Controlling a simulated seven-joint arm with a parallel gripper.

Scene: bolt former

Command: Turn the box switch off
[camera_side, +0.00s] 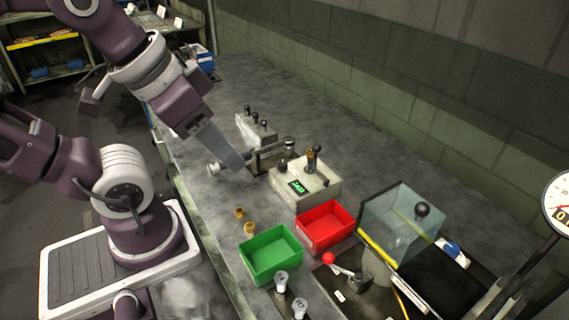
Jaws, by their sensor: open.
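A beige box (318,190) with a lit green display (298,187) stands on the grey bench near the middle. On its top is an upright lever (313,158) with a brownish stem and dark knob, beside smaller dark knobs. Which of these is the box switch, and its setting, I cannot tell. A smaller pale box (256,130) with several black knobs stands behind. My gripper (235,157) is open, left of the beige box, above a metal bar fixture (265,155). Its grey finger shows and points down right; the gap between the fingers is hidden. It looks empty.
In front stand a green bin (271,256) and a red bin (325,228). Right of them are a clear guard box (385,225) and a red-knobbed lever (330,259). Two brass-coloured parts (249,228) lie on the bench. A block wall borders the back; the bench behind is clear.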

